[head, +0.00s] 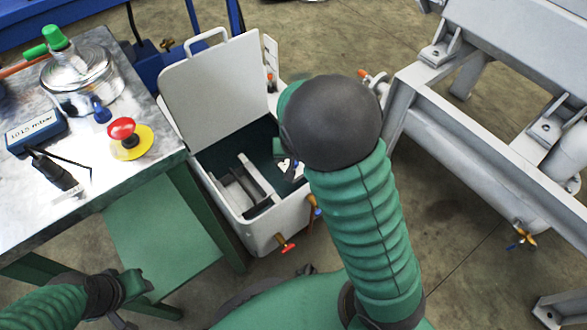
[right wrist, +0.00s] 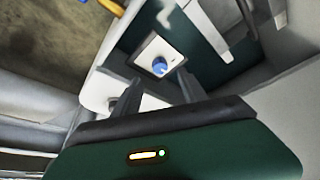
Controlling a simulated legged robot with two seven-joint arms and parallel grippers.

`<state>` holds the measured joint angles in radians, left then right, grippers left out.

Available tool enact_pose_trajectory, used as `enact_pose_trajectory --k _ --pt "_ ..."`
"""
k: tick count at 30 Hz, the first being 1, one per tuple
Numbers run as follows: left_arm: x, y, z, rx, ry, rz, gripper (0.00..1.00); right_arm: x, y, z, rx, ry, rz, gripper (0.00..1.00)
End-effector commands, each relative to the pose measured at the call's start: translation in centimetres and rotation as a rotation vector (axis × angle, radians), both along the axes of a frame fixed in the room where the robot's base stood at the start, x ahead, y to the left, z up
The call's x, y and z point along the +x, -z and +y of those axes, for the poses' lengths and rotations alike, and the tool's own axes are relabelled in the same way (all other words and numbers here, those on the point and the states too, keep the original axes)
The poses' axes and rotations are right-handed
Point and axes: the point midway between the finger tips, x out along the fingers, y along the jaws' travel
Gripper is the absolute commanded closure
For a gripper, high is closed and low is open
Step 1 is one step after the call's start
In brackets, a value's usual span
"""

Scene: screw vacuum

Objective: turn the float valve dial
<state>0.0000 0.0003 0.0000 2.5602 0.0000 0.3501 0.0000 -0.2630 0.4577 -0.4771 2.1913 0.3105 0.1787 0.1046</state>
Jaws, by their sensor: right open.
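The float valve dial (right wrist: 160,66) is a small blue knob on a white square plate (right wrist: 148,52), inside the open white box. My right gripper (right wrist: 157,78) is open, and its two dark fingers point into the box towards the dial. The dial shows just beyond the fingertips, roughly between them, with no visible contact. In the head view my right arm covers most of that gripper, and the dial is hard to make out. My left gripper (head: 135,287) is low at the left, beside the green table's lower shelf; its jaws are too unclear to read.
The white box (head: 262,225) has its lid (head: 215,90) raised and a red-handled valve (head: 287,246) on its front. A metal-topped table (head: 30,215) at the left carries a pot (head: 80,80) and a red emergency button (head: 122,128). A grey steel frame (head: 450,140) stands at the right.

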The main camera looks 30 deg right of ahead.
Motion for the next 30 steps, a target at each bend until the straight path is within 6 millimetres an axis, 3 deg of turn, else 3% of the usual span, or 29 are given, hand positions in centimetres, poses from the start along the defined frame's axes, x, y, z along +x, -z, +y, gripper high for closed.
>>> enact_pose_trajectory --k 1,6,19,30 --pt "0.0 2.0 0.0 0.0 0.0 0.0 0.64 0.4 2.3 -0.3 0.0 0.003 0.001 0.5" --pt "0.0 4.2 0.0 0.0 0.0 0.0 0.64 1.6 5.1 -1.0 0.0 0.001 0.001 0.5" --pt "0.0 4.6 0.0 0.0 0.0 -0.001 0.64 2.1 5.9 -1.2 0.0 -0.001 0.001 0.51" --pt "0.0 4.6 0.0 0.0 0.0 -0.001 0.64 2.1 5.9 -1.2 0.001 0.0 0.001 1.0"
